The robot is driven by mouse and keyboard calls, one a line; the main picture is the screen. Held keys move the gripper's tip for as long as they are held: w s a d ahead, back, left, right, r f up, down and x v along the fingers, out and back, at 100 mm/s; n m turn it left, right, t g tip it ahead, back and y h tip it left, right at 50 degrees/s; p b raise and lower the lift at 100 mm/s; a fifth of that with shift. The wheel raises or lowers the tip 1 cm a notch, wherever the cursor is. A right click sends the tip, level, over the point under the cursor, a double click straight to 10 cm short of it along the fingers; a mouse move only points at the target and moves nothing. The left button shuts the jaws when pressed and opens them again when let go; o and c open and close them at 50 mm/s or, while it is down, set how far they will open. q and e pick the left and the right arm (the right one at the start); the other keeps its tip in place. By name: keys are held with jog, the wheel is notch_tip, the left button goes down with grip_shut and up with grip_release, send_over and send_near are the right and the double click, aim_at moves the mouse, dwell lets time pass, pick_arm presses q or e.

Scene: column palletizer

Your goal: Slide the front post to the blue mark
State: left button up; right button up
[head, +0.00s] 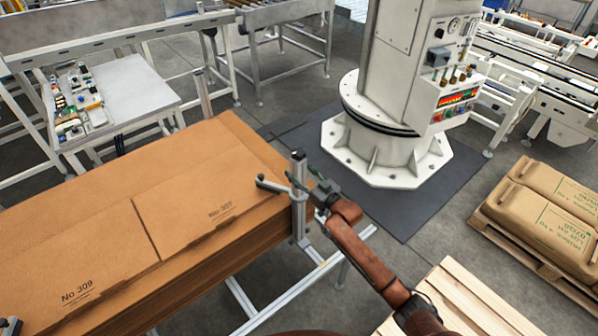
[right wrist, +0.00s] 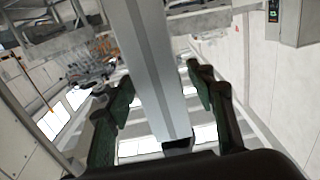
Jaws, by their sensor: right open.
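The front post (head: 298,222) is an upright grey metal post at the right corner of the cardboard stack (head: 190,256), with a handle (head: 272,186) sticking out to the left. My right gripper (head: 309,183) is at its upper part, coming from the right. In the right wrist view the post (right wrist: 150,60) runs between the two open green-padded fingers of my right gripper (right wrist: 160,92). A gap shows beside the post, and I cannot tell whether either finger touches it. I see no blue mark in either view. My left gripper is not in view.
A metal rail (head: 318,272) runs low in front of the stack. A white machine column (head: 390,130) stands on a dark mat behind. A pallet of brown sacks (head: 555,205) is at the right, and wooden slats (head: 455,300) are at the bottom right.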

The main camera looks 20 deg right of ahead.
jog(key=v, duration=1.2)
